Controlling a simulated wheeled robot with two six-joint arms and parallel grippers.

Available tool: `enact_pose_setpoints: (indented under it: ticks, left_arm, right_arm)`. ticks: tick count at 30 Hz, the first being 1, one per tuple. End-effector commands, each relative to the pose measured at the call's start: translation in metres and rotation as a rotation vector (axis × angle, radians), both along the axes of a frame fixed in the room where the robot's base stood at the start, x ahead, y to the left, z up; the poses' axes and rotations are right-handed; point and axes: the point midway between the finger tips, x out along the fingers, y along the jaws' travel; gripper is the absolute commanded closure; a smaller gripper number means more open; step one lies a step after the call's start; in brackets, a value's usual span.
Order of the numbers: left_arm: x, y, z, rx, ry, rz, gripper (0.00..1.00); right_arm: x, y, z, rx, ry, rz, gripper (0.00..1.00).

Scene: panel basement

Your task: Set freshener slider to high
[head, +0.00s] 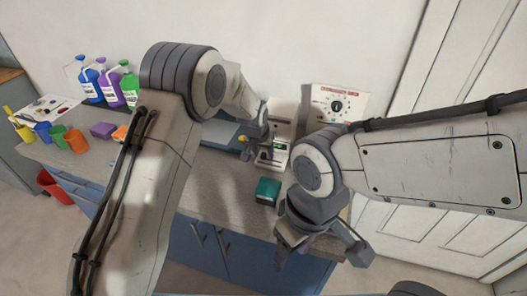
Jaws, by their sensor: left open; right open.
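A small white device (281,130) stands on the counter, against the wall; it may be the freshener. Its lower front has a dark area with a small green patch, too small to read as a slider or setting. My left gripper (257,146) is open right in front of this device and partly covers it; I cannot tell whether it touches. My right gripper (322,252) is open and empty, lower and nearer, over the counter's front right edge.
A wall panel with a dial (351,104) is right of the device. A teal box (267,190) lies on the counter (225,184) before it. Bottles (112,88), coloured cups (76,141) and a purple block (102,130) are at left. A white door (455,235) is at right.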

Motion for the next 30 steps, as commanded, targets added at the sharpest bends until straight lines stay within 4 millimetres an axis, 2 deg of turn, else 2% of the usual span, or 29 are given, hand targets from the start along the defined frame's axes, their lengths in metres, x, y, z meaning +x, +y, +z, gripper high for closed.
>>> enact_pose_setpoints:
  ticks: [6,7,10,11,30]
  left_arm:
    - [0.0002,0.0000,-0.0002,0.000,0.000,0.000,0.47]
    - [0.0002,0.0000,-0.0002,0.000,0.000,0.000,0.55]
    - [0.0001,0.0001,-0.0002,0.000,0.000,0.000,0.93]
    - [0.0001,0.0001,-0.0001,0.000,0.000,0.000,1.00]
    - [-0.0003,0.0003,0.0001,0.000,0.001,0.000,1.00]
  right_arm:
    - [0.0000,0.0000,0.0000,0.000,0.000,0.000,0.44]
    - [0.0000,0.0000,0.0000,0.000,0.000,0.000,0.44]
    - [0.0000,0.0000,0.0000,0.000,0.000,0.000,0.44]
    - [0.0001,0.0001,0.0000,0.000,0.000,0.000,0.44]
    - [0.0000,0.0000,0.0001,0.000,0.000,0.000,0.44]
